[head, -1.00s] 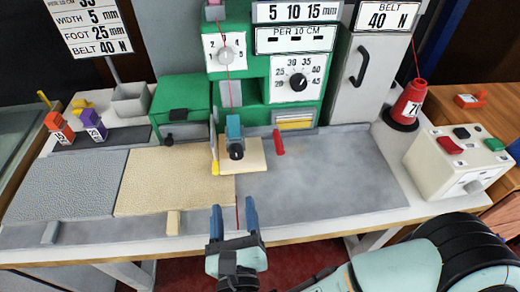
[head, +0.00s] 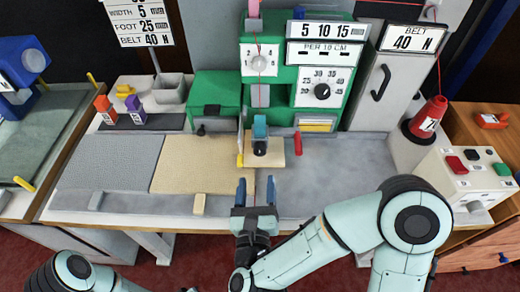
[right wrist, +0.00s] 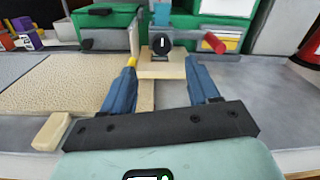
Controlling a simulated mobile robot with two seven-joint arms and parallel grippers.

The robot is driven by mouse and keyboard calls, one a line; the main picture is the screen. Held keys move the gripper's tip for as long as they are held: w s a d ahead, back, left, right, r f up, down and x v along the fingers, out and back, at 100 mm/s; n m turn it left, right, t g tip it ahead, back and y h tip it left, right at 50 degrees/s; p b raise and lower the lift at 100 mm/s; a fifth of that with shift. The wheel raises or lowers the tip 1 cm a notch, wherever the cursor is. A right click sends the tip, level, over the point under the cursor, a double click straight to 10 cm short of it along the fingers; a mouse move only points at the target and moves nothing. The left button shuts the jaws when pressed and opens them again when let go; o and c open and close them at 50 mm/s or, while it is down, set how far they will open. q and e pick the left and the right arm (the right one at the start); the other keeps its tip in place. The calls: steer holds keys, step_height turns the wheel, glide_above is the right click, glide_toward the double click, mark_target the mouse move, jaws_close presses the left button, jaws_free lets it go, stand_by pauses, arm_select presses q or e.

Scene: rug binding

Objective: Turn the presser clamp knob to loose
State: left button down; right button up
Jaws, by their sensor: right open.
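The presser clamp knob (head: 260,148) is a small black round knob on the front of a teal presser block (head: 260,128), above a cream plate (head: 277,158) at the foot of the green machine (head: 224,90). In the right wrist view the knob (right wrist: 161,43) faces me, with a pale upright pointer mark. My right gripper (head: 256,186) is open and empty, its blue fingers pointing at the knob from the front. The fingers are apart from it, one to each side in the right wrist view (right wrist: 158,80). My left gripper is not in view; part of my left arm shows at bottom left.
A red lever (head: 298,143) sticks out right of the presser, and a yellow-tipped upright piece (head: 240,158) stands left of it. Beige (head: 200,165) and grey (head: 110,162) rug pieces lie left. A control box (head: 468,175) stands right. The grey tabletop (head: 330,172) right of the presser is clear.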

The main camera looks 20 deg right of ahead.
mark_target(259, 153)
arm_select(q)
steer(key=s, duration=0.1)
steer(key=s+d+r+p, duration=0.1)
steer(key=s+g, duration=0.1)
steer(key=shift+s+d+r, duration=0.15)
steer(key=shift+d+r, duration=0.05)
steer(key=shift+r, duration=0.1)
arm_select(e)
steer(key=x, duration=0.9)
steer(key=shift+w+d+f, duration=0.1)
steer(key=shift+w+d, duration=0.05)
steer(key=c, duration=1)
